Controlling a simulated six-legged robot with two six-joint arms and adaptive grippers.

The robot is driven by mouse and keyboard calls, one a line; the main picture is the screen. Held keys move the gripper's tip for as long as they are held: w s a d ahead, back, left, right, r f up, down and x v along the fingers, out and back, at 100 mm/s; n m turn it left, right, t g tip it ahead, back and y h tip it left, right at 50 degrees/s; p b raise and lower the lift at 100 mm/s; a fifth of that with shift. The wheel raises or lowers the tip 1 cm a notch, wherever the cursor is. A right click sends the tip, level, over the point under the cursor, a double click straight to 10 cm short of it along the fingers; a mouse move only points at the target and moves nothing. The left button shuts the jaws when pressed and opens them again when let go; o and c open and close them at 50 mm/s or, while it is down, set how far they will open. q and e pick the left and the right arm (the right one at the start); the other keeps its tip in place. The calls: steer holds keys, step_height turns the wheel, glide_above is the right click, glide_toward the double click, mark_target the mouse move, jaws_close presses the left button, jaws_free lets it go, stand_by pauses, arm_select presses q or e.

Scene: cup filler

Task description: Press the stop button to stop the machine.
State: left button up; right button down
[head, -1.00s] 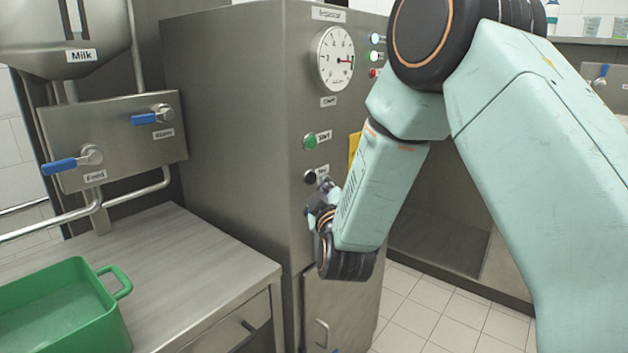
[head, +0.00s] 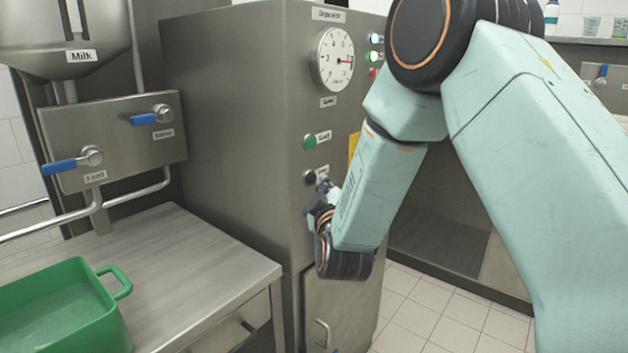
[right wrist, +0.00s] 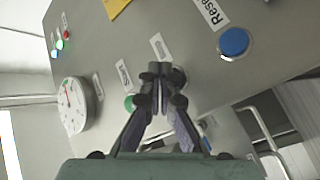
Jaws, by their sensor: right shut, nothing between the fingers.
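The steel machine (head: 235,130) stands in the middle of the head view. On its front are a green button (head: 310,142), which reads as start, and a black button (head: 310,177) below it, whose label is partly covered. My right gripper (head: 322,190) is shut and empty, with its fingertips close to the black button. In the right wrist view the shut fingertips (right wrist: 160,68) lie in front of the panel and hide most of the black button. I cannot tell whether they touch it. The green button (right wrist: 130,102) shows left of them. My left gripper is not in view.
A round gauge (head: 335,59) and small lit lamps (head: 374,56) sit higher on the panel. A blue reset button (right wrist: 233,42) shows in the right wrist view. A green bin (head: 60,310) rests on the steel counter (head: 205,255). Blue-handled valves (head: 75,160) are at left.

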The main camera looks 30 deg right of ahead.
steer(key=shift+w+a, duration=0.15)
steer(key=shift+w, duration=0.2)
steer(key=shift+w+a, duration=0.1)
steer(key=shift+w, duration=0.15)
stand_by(0.6)
steer(key=shift+s, duration=0.15)
steer(key=shift+s+d+p, duration=0.25)
steer(key=shift+s+p, duration=0.2)
steer(key=shift+s, duration=0.1)
steer(key=shift+s, duration=0.1)
steer(key=s, duration=0.1)
steer(key=s+d+p, duration=0.1)
steer(key=s, duration=0.1)
steer(key=s+d+p, duration=0.1)
steer(key=s, duration=0.1)
steer(key=shift+s+d, duration=0.2)
stand_by(0.5)
stand_by(0.5)
